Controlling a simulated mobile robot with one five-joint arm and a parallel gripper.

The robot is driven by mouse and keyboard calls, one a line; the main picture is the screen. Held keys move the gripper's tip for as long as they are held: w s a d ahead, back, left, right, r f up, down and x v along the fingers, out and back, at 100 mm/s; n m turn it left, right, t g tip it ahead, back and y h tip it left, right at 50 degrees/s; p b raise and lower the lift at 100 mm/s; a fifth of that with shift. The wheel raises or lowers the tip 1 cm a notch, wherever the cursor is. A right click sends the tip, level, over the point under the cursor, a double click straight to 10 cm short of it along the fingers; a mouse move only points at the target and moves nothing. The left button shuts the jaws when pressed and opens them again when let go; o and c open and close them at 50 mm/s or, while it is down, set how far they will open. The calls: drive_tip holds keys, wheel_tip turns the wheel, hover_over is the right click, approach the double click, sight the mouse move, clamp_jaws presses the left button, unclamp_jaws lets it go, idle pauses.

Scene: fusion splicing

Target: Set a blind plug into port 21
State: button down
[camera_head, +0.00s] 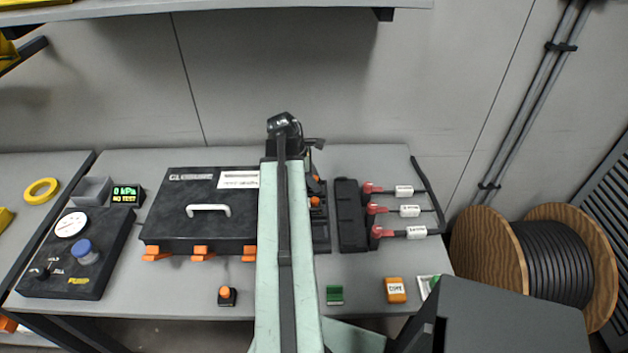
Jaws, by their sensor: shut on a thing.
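My gripper (316,144) shows only in part at the far end of my pale green arm, over the back of the bench. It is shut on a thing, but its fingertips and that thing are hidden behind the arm. Just right of the arm, a dark narrow unit (322,235) shows with orange parts (316,201) near its back end. The arm covers its left side. I cannot make out port 21 or any port number. I cannot identify a blind plug for certain. A small black block with an orange knob (227,294) stands at the bench's front edge.
A black case (200,238) with a white handle and orange latches lies left of my arm. A black block (352,215) and red-ended cables (382,209) lie right. A green block (334,294) and an orange box (396,290) stand in front. A shelf (220,10) hangs above.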

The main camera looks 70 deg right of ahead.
drive_tip(key=shift+f, duration=0.25)
drive_tip(key=c, duration=0.8)
unclamp_jaws()
drive_tip(key=shift+a, duration=0.1)
drive_tip(key=shift+r, duration=0.1)
drive_tip(key=p+v, duration=0.7)
drive_tip(key=shift+w+r, duration=0.2)
drive_tip(key=shift+r, duration=0.1)
